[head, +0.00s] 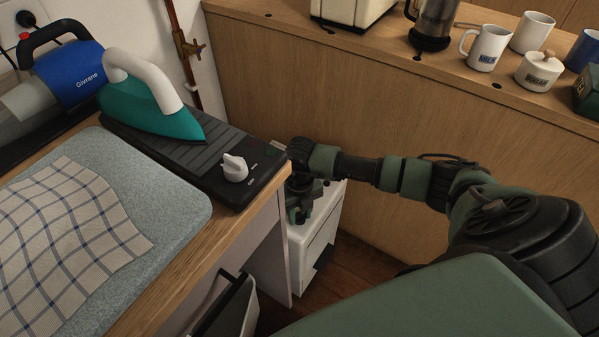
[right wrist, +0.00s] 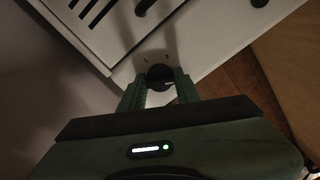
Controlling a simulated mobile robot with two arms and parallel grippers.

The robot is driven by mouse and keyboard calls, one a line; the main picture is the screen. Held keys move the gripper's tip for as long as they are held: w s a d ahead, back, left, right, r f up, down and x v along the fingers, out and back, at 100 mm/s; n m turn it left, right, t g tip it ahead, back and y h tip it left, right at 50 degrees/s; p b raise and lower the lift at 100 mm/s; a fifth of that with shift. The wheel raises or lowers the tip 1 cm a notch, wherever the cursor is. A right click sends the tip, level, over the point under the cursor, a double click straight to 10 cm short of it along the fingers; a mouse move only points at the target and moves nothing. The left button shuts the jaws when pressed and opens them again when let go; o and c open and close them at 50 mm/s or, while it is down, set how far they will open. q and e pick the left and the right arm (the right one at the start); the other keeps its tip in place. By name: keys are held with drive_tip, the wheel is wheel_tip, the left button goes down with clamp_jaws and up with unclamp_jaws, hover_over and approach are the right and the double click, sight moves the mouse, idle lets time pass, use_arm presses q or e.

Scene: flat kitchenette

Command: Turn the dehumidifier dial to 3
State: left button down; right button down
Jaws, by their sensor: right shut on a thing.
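The dehumidifier (head: 319,245) is a white box standing low on the floor, right of the counter's end. Its white top with dark vent slots fills the upper part of the right wrist view (right wrist: 190,40). Its dial (right wrist: 158,73) is a small dark round knob near the edge, with faint marks around it too small to read. My right gripper (right wrist: 159,88) is shut on the dial, one finger on each side. In the head view, this gripper (head: 299,208) reaches down onto the dehumidifier, and the dial is hidden there. My left gripper is out of view.
The counter at left holds a teal iron (head: 160,112) on a black base with a white knob (head: 235,167), and a checked cloth (head: 70,215) on a grey mat. A dark-rimmed bin (head: 230,305) stands below. A wooden ledge behind holds mugs (head: 488,47).

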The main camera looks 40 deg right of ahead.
sight(299, 214)
drive_tip(key=c, duration=1)
unclamp_jaws()
drive_tip(key=shift+r, duration=0.4)
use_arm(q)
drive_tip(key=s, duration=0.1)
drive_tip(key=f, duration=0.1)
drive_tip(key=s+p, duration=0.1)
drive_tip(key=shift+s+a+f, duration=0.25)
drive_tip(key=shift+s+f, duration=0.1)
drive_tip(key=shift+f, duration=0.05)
use_arm(e)
wheel_tip(299, 214, up, 7)
drive_tip(key=shift+r, duration=0.1)
